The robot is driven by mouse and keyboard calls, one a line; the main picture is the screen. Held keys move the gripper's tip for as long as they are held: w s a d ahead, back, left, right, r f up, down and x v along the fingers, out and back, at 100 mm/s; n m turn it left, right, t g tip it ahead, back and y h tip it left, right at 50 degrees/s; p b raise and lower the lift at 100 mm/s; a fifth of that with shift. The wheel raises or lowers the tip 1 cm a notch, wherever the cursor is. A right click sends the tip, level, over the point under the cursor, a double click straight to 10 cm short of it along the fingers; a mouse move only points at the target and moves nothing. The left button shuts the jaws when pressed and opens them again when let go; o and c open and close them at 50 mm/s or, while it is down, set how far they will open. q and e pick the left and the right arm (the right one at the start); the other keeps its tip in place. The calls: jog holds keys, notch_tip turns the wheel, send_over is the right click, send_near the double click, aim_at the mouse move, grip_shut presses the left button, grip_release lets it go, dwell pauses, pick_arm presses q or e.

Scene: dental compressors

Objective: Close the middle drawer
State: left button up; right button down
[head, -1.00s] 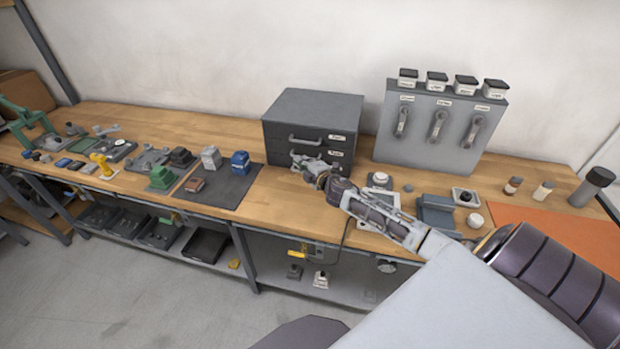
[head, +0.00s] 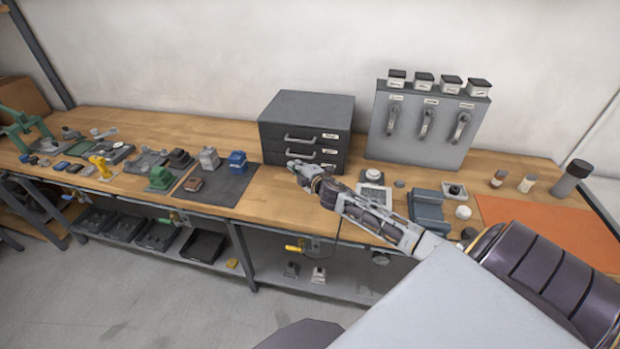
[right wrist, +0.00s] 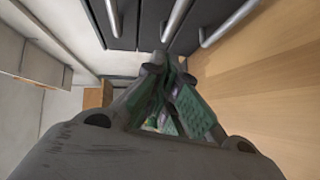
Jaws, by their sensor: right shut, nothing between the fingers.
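The grey drawer cabinet (head: 308,106) stands on the bench against the wall, with drawers stacked one above another. The middle drawer (head: 301,154) has a bar handle and a white label; its front looks about level with the top drawer's front (head: 300,138). The bottom drawer is partly hidden behind my gripper. My right gripper (head: 293,165) is shut and empty, just in front of the lower drawers and apart from the middle handle. In the right wrist view the shut fingertips (right wrist: 166,62) point toward the drawer fronts, with the bar handles (right wrist: 176,20) above them. My left gripper is not in view.
A grey panel (head: 420,140) with hanging handles and several small jars stands right of the cabinet. A dark mat (head: 222,190) with blue and grey parts lies to the left. A blue-grey holder (head: 428,210) and an orange mat (head: 545,222) lie to the right.

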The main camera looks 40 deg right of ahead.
jog(key=s+r+b, duration=0.1)
jog(key=s, duration=0.8)
jog(key=shift+a, duration=0.15)
dwell(0.7)
jog(key=shift+s+r, duration=0.1)
dwell(0.6)
